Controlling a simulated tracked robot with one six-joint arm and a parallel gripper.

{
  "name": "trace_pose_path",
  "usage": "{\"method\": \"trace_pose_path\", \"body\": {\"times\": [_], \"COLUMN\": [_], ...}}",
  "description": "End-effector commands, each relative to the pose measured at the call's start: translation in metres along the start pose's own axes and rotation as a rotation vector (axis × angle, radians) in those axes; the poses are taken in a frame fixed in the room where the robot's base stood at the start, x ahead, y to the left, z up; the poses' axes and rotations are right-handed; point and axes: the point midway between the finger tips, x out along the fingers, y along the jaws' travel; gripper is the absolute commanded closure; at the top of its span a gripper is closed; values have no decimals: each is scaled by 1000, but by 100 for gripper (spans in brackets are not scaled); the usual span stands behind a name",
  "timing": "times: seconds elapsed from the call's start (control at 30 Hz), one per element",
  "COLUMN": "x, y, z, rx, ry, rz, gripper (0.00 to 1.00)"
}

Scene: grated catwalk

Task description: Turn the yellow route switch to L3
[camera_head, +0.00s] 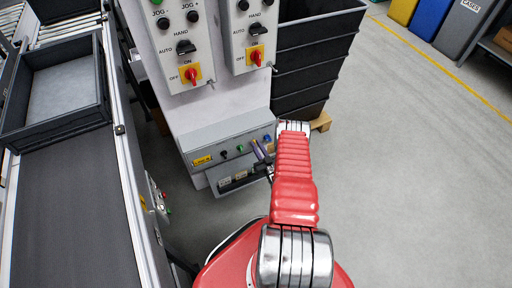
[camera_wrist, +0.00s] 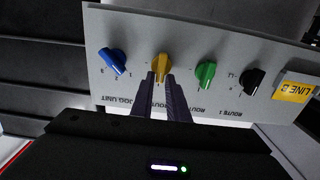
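The yellow route switch (camera_wrist: 161,66) is a knob on a light grey sloped panel (camera_wrist: 215,40), seen roughly upside down in the wrist view. Its handle points down in the picture, toward my gripper (camera_wrist: 161,78). The two dark fingers are a little apart, with their tips at the lower end of the handle, one to each side. I cannot tell whether they touch it. In the head view my gripper (camera_head: 262,153) is at the right part of the low control box (camera_head: 215,142). The position marks around the yellow switch are too small or hidden to read.
Blue (camera_wrist: 113,62), green (camera_wrist: 205,72) and black (camera_wrist: 254,82) knobs sit close along the same panel, with a yellow line label (camera_wrist: 294,92). Dark stacked crates (camera_head: 312,60) stand behind on the right. A conveyor (camera_head: 70,200) is on the left. The floor on the right is clear.

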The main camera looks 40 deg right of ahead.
Motion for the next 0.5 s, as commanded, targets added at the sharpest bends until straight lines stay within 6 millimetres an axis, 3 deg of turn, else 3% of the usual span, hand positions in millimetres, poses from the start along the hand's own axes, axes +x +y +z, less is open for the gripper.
{"method": "trace_pose_path", "body": {"times": [0.2, 0.5], "x": [0, -1], "y": [0, -5], "z": [0, 0], "rx": [0, 3], "ry": [0, 0], "rz": [0, -5], "gripper": [100, 100]}}
